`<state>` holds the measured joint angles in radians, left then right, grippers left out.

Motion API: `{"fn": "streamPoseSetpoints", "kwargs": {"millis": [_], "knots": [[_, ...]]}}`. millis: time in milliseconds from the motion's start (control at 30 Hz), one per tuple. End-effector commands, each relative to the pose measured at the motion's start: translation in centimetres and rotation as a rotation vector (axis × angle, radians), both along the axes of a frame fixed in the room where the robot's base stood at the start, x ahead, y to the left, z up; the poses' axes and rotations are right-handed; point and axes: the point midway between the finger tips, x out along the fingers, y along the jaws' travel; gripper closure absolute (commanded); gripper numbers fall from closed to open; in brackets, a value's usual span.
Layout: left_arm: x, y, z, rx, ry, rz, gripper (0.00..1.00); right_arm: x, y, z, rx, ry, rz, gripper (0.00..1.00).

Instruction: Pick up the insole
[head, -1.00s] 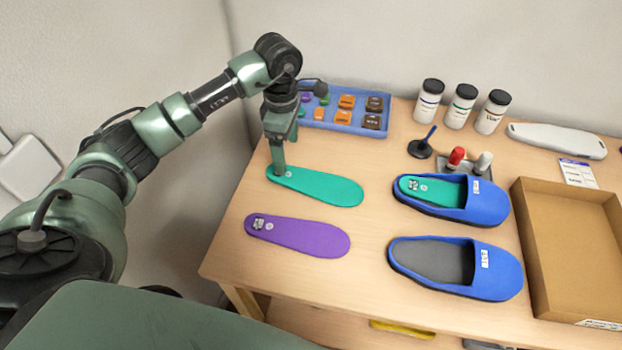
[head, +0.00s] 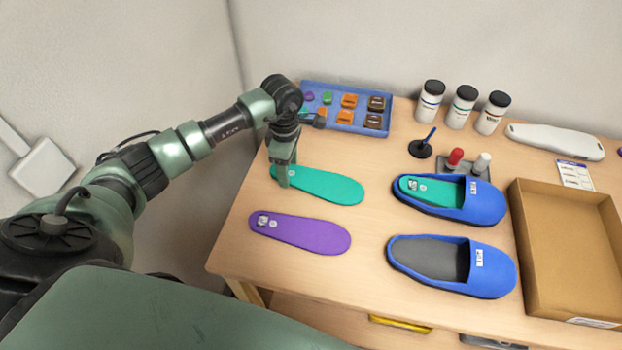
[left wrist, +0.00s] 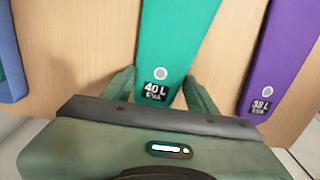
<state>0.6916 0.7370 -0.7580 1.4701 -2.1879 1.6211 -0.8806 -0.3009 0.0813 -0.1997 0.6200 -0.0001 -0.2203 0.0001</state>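A teal insole (head: 325,186) lies flat on the table, and a purple insole (head: 300,233) lies nearer to me. My left gripper (head: 283,182) is at the left end of the teal insole, pointing down. In the left wrist view the teal insole (left wrist: 174,45), marked 40 L, runs between the two spread fingers (left wrist: 160,76). The purple insole (left wrist: 285,50), marked 39 L, lies to the right, outside the fingers. Whether the fingers touch the teal insole's edges I cannot tell. My right gripper is not in view.
Two blue slippers stand to the right; the far one (head: 470,200) holds a teal insole, the near one (head: 490,270) shows a grey inside. A cardboard box (head: 590,305) is at the right. A blue tray (head: 335,128) of small pieces and several bottles (head: 461,108) stand behind.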

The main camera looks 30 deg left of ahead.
Motion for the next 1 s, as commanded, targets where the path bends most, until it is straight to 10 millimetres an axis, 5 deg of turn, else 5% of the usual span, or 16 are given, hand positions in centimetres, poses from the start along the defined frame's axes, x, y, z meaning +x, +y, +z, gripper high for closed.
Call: {"fn": "streamPoseSetpoints", "kwargs": {"millis": [33,100,567,767,1000], "knots": [[0.0,0.0,0.0,0.0,-0.001,0.0,0.64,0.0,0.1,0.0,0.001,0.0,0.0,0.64],[0.0,0.0,0.0,0.0,-0.001,0.0,0.83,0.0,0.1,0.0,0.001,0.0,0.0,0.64],[0.1,0.1,1.3,0.001,-0.004,0.001,0.83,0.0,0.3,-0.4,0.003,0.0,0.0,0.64],[0.2,0.1,5.1,0.001,-0.009,0.0,0.83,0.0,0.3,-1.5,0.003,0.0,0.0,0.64],[0.2,0.0,12.3,0.0,-0.01,0.0,0.83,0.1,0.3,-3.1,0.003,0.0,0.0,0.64]]}}
